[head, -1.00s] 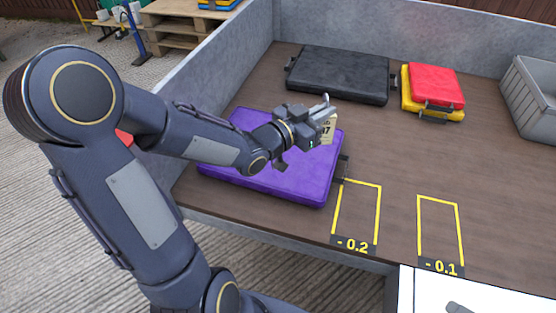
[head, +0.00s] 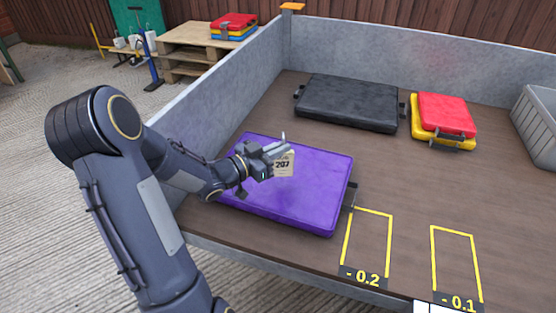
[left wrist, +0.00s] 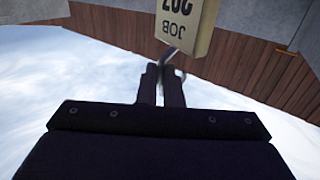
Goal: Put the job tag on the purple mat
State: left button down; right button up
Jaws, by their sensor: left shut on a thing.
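The job tag (head: 284,164) is a small cream card marked 207. My left gripper (head: 276,152) is shut on it, and the tag hangs from the fingertips in front of the purple mat in the head view. The left wrist view also shows the tag (left wrist: 187,22), upside down, with its hook at my closed fingers (left wrist: 162,75). The purple mat (head: 310,192) lies flat on the brown bed, with a dark handle at its right side. I cannot tell the height of the tag above the mat. My right gripper is not in view.
A black mat (head: 348,103) lies behind the purple one. A red mat (head: 445,115) on a yellow mat (head: 428,137) lies to its right. A grey crate (head: 540,120) stands at the right edge. Grey walls (head: 400,55) border the bed.

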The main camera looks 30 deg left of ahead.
aim_at(286, 155)
pick_arm(q)
jog(key=shift+a+f+b, duration=0.2)
jog(key=shift+f+b, duration=0.55)
jog(key=shift+f, duration=1)
jog(key=shift+f, duration=0.2)
jog(key=c, duration=1.6)
grip_release()
jog(key=shift+r, duration=0.1)
